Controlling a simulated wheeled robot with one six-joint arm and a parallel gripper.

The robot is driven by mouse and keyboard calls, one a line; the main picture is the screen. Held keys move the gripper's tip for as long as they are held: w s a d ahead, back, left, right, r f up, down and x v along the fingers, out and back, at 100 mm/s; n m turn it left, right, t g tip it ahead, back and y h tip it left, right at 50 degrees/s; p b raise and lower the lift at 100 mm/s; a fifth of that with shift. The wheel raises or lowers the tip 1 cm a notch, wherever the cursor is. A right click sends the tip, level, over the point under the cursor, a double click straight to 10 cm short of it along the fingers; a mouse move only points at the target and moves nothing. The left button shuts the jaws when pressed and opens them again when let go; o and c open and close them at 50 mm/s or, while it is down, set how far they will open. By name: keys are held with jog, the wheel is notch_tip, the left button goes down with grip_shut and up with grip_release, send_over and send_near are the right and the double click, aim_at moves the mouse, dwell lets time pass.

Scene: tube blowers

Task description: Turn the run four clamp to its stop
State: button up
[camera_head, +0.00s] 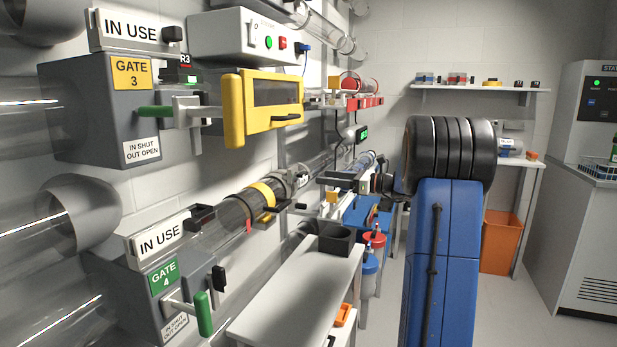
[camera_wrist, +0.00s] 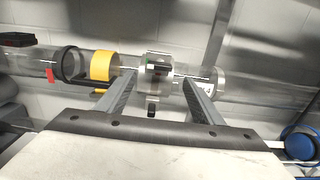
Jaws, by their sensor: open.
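To the right of the band in the wrist view is a silver clamp (camera_wrist: 158,68) with a short black handle (camera_wrist: 152,108) pointing down. My gripper (camera_wrist: 159,80) is open, one finger on each side of the clamp in that view, with nothing held. Whether the fingers touch it I cannot tell. In the head view my gripper (camera_head: 338,181) is small and partly hidden.
An orange bin (camera_head: 500,242) stands at the back right.

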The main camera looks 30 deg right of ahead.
aim_at(306, 175)
jog(key=x, duration=0.8)
jog(key=shift+c, duration=0.2)
jog(key=c, duration=1)
